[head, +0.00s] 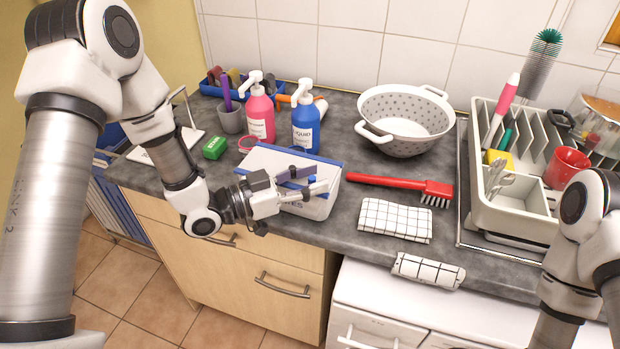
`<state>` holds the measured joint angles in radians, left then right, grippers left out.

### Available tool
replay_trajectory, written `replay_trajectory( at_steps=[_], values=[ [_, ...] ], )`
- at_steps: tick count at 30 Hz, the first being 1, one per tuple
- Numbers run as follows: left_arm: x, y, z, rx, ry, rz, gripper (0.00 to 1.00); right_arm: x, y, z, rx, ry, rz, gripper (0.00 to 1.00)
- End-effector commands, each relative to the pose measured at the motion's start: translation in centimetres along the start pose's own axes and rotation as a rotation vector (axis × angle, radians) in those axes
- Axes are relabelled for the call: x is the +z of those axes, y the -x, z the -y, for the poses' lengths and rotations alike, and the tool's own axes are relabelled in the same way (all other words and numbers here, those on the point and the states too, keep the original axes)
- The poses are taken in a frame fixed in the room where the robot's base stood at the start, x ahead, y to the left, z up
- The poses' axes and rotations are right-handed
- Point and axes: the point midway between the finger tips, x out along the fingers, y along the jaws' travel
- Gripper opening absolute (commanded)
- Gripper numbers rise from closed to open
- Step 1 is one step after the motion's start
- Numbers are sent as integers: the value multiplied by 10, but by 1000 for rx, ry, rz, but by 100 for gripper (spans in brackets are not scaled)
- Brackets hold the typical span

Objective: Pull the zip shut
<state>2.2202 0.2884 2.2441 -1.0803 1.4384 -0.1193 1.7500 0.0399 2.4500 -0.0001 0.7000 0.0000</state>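A white pouch or case (316,206) with blue edging along its top lies on the counter, left of the middle in the head view. Dark lettering shows on its front side. My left gripper (321,179) is over the pouch's top and front, its fingers pointing right. The fingers look apart, with a gap between the tips, and nothing clear is held there. The gripper hides part of the pouch, and I cannot make out the zip's slider. My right arm shows at the right edge; its gripper is out of view.
Pink (260,116) and blue (305,124) pump bottles stand behind the pouch. A red brush (400,186) and a checked cloth (395,220) lie to its right. A colander (405,120) stands behind them, and a dish rack (515,215) is at the right.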

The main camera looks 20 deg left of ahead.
Motion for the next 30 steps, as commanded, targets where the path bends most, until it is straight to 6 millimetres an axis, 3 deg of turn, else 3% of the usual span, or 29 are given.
replay_trajectory(
  at_steps=[8, 21, 30],
  values=[
    [0, 5, 0, -1, 1, -1, 41, 0, 0, 0, 0, 0, 0, 40],
    [-1, 78, 2, -7, 4, -8, 41, 0, 0, 0, 0, 0, 0, 40],
    [-1, 114, 2, -4, 3, -6, 41, 0, 0, 0, 0, 0, 0, 40]
  ],
)
